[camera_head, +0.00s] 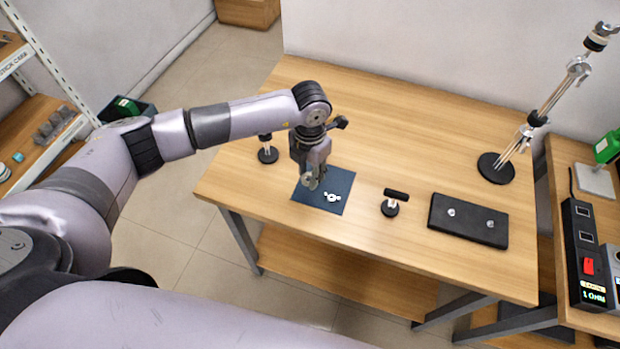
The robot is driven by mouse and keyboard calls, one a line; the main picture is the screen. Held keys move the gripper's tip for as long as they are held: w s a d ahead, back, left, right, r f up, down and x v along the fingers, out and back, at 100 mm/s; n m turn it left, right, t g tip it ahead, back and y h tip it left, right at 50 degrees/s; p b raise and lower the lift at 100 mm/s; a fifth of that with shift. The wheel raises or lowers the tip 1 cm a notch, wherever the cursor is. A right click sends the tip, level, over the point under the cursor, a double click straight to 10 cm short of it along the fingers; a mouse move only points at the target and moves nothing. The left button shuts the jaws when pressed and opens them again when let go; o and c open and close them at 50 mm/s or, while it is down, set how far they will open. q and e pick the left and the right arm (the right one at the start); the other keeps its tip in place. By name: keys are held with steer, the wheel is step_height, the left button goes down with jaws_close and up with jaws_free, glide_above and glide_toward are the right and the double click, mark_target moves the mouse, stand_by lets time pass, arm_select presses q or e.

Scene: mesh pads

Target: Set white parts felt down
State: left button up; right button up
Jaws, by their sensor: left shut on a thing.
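A dark blue mat (340,178) lies on the wooden table near its front left. A small white part (332,198) with lobes lies on the mat. My left gripper (313,184) points down over the mat's left part, just left of that white part. It is shut on a small pale thing between its fingertips, mostly hidden; I cannot tell its shape or whether it touches the mat. Two more small white parts (451,212) (490,224) sit on a flat black case (468,232) to the right. My right gripper is out of view.
A small black T-handled stand (391,207) is between the mat and the case. Another small black-based stand (267,154) is behind the gripper to the left. A tall metal stand (496,167) is at the back right. The table's back middle is clear.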

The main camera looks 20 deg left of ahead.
mark_target(310, 191)
arm_select(q)
steer(key=shift+f, duration=0.7)
step_height(310, 191, down, 3)
steer(key=shift+f+p, duration=0.2)
steer(key=shift+p, duration=0.35)
steer(key=shift+f, duration=0.25)
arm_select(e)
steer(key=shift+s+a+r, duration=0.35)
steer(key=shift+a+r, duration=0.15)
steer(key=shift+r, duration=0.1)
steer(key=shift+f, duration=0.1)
arm_select(q)
steer(key=shift+f+b, duration=0.2)
steer(key=shift+b, duration=0.1)
steer(key=o, duration=0.4)
steer(key=shift+r, duration=0.1)
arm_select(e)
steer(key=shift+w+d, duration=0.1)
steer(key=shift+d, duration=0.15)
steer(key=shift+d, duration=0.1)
